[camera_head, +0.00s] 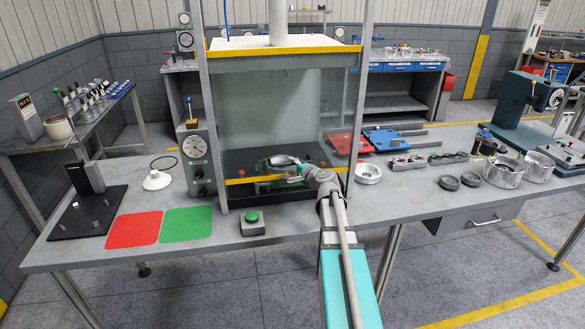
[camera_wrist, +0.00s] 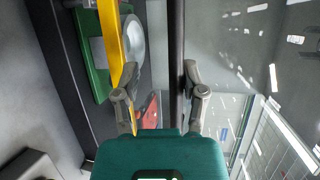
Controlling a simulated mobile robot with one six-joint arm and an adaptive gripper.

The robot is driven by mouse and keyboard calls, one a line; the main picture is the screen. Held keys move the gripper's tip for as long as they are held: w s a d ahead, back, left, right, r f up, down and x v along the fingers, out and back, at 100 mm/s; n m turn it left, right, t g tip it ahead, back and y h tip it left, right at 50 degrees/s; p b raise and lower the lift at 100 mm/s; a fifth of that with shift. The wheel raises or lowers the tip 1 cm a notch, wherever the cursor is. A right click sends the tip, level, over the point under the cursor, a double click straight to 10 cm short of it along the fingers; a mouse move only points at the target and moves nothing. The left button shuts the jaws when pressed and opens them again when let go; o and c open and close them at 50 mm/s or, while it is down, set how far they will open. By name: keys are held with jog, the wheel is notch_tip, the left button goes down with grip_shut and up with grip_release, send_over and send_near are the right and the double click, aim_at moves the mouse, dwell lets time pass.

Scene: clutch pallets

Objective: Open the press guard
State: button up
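The press guard (camera_head: 265,110) is a clear panel on the front of the press on the bench. In the wrist view, a pale see-through panel (camera_wrist: 225,45), which looks like the guard, fills the upper right beside a dark upright bar (camera_wrist: 176,60). My gripper (camera_head: 299,168) is at the low front of the press. I see no clear contact. A yellow strip (camera_wrist: 110,40) runs by the left finger. The fingertips are partly hidden in the head view.
A green fixture with a silver round part (camera_wrist: 131,38) lies inside the press. A green button (camera_head: 252,223) stands in front, and a gauge box (camera_head: 197,160) at the left. Red (camera_head: 133,230) and green (camera_head: 187,225) mats lie flat. Metal rings (camera_head: 368,174) stand at the right.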

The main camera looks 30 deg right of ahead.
aim_at(286, 173)
jog(key=shift+f+b, duration=1.75)
jog(key=shift+f, duration=0.35)
jog(key=shift+s, duration=0.1)
jog(key=p+v, duration=0.3)
jog(key=v, duration=1.2)
jog(key=shift+s, duration=0.3)
dwell(0.5)
jog(key=shift+r, duration=0.1)
dwell(0.4)
jog(key=shift+w+a+r+p, duration=0.2)
jog(key=shift+w, duration=0.35)
jog(key=shift+w+a+r+p, duration=0.15)
jog(key=shift+w+r+p, duration=0.05)
jog(key=shift+w, duration=0.4)
